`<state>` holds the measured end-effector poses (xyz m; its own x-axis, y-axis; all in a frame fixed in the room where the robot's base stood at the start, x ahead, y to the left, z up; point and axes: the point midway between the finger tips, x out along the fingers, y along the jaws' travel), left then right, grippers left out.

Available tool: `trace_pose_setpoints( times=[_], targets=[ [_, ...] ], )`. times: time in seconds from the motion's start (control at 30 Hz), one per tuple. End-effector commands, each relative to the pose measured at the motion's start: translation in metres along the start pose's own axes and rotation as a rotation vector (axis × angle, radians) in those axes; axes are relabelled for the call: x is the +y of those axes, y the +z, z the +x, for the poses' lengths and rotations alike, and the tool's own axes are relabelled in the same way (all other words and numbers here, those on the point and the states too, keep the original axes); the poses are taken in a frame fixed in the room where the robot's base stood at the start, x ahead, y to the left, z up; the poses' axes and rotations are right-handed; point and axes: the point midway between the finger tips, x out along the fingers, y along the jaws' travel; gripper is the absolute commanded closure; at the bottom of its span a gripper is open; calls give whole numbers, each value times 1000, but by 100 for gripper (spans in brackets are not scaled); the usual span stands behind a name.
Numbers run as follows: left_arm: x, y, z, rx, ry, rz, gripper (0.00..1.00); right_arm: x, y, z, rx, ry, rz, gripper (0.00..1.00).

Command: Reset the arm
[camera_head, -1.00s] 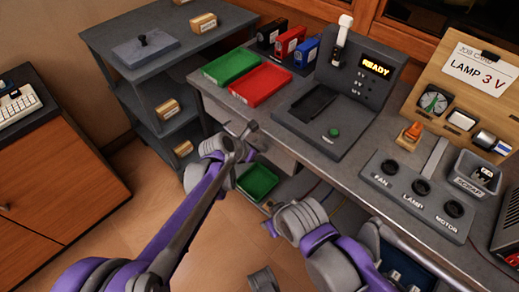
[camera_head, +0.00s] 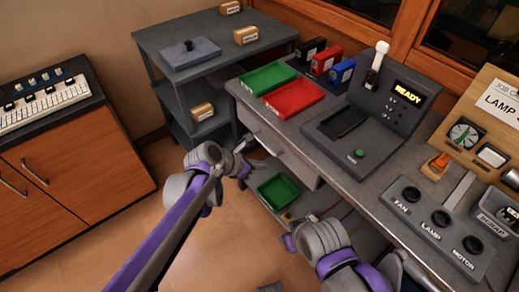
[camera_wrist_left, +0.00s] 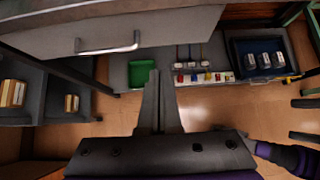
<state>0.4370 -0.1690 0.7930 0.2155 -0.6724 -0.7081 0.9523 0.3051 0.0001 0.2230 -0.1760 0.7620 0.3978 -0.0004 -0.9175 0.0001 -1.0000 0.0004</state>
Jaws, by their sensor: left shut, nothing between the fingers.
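My left gripper (camera_head: 243,158) is in front of the workbench's drawer, low over the floor side, with my left arm reaching up from the bottom of the head view. In the left wrist view its two fingers (camera_wrist_left: 160,95) lie together, shut and empty, pointing away over the lower shelf. Links of my right arm show at the bottom centre of the head view, but its fingers cannot be made out.
The workbench carries a green tray (camera_head: 267,78), a red tray (camera_head: 293,98) and a test station (camera_head: 365,125) reading READY. A drawer handle (camera_wrist_left: 108,47) is close to the left fingers. A green bin (camera_head: 278,191) sits below. A grey shelf (camera_head: 160,40) stands behind.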

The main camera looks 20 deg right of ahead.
Motion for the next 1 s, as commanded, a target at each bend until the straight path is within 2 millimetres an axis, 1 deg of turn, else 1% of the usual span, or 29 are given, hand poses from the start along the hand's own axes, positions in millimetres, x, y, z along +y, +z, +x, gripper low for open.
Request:
trace_pose_setpoints(
  times=[0.27, 0.37, 0.47, 0.5, 0.57, 0.6, 0.67, 0.7, 0.8, 0.9, 1.0],
  targets=[
    [0, -2, -4, 4, 3, 13, 100, 0, 0, 0, 0, 0, 0, 55],
    [2, -14, -21, 30, 25, 100, 100, 0, 0, 0, 0, 0, 0, 55],
    [3, -42, -56, 94, 62, 297, 100, 0, 0, 0, 0, 0, 0, 55],
    [1, -57, -73, 131, 76, 402, 100, 0, 0, 0, 0, 0, 0, 55],
    [-3, -82, -100, 198, 89, 575, 100, 0, 0, 0, 0, 0, 0, 55],
    [-6, -100, -118, 248, 91, 693, 100, 0, 0, 0, 0, 0, 0, 55],
    [-14, -127, -142, 324, 83, 868, 100, 0, 0, 0, 0, 0, 0, 55],
    [-20, -144, -158, 376, 70, 983, 100, 0, 0, 0, 0, 0, 0, 55],
    [-36, -186, -190, 501, 12, 1245, 100, 0, 0, 0, 0, 0, 0, 55],
    [-53, -221, -214, 602, -66, 1456, 100, 0, 0, 0, 0, 0, 0, 55],
    [-69, -251, -231, 683, -154, 1629, 100, 0, 0, 0, 0, 0, 0, 55]
  ],
)
